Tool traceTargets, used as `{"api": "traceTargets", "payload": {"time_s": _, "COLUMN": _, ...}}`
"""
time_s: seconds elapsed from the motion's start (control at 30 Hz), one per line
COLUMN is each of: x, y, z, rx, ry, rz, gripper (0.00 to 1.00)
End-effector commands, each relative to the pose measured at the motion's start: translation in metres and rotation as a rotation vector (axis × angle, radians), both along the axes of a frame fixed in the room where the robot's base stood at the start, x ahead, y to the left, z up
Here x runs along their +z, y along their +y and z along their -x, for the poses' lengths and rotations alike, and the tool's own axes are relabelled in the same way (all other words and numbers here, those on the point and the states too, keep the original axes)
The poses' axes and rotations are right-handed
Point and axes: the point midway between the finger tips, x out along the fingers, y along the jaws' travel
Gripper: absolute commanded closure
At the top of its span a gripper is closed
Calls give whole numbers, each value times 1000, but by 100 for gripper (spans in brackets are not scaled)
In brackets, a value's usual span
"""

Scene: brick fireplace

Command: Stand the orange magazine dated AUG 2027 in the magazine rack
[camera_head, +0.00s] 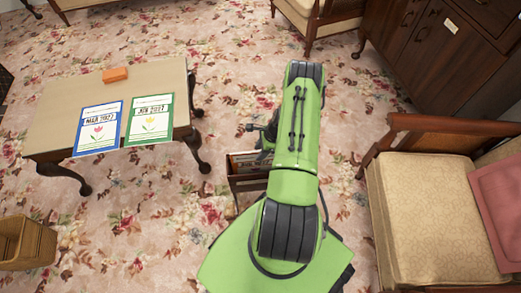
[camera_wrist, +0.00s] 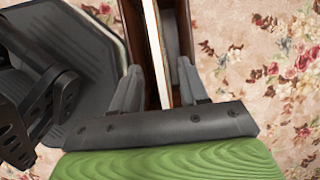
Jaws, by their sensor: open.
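The magazine rack (camera_head: 240,184) stands on the carpet, partly hidden under my arm; its dark wooden sides (camera_wrist: 133,30) show in the wrist view. A thin magazine (camera_wrist: 155,50) stands edge-on between those sides, with a pale edge and a brownish-orange strip. In the head view a piece of a printed cover (camera_head: 250,162) shows at the rack's top; I cannot read its date. My gripper (camera_wrist: 160,80) is open above the rack, with one finger on each side of the magazine. Its lower part is hidden.
A low table (camera_head: 62,112) at left holds a blue MAR 2027 magazine (camera_head: 97,128), a green JUN 2027 magazine (camera_head: 149,119) and a small orange block (camera_head: 115,74). A wicker basket (camera_head: 27,243) stands at lower left. An armchair (camera_head: 420,200) is at right. Carpet between table and rack is clear.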

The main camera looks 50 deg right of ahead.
Motion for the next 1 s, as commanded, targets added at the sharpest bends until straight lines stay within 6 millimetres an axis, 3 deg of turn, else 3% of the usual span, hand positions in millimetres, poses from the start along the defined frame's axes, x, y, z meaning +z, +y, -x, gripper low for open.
{"api": "traceTargets", "payload": {"time_s": 0.13, "x": 3, "y": -1, "z": 1, "rx": -1, "ry": 1, "rz": 1, "gripper": 56}}
{"api": "traceTargets", "payload": {"time_s": 0.23, "x": 18, "y": -6, "z": 4, "rx": -1, "ry": 0, "rz": 3, "gripper": 56}}
{"api": "traceTargets", "payload": {"time_s": 0.5, "x": 90, "y": -28, "z": 22, "rx": -3, "ry": -2, "rz": 4, "gripper": 56}}
{"api": "traceTargets", "payload": {"time_s": 0.7, "x": 133, "y": -41, "z": 35, "rx": -2, "ry": -1, "rz": 2, "gripper": 56}}
{"api": "traceTargets", "payload": {"time_s": 1.0, "x": 146, "y": -45, "z": 39, "rx": 0, "ry": 0, "rz": 0, "gripper": 56}}
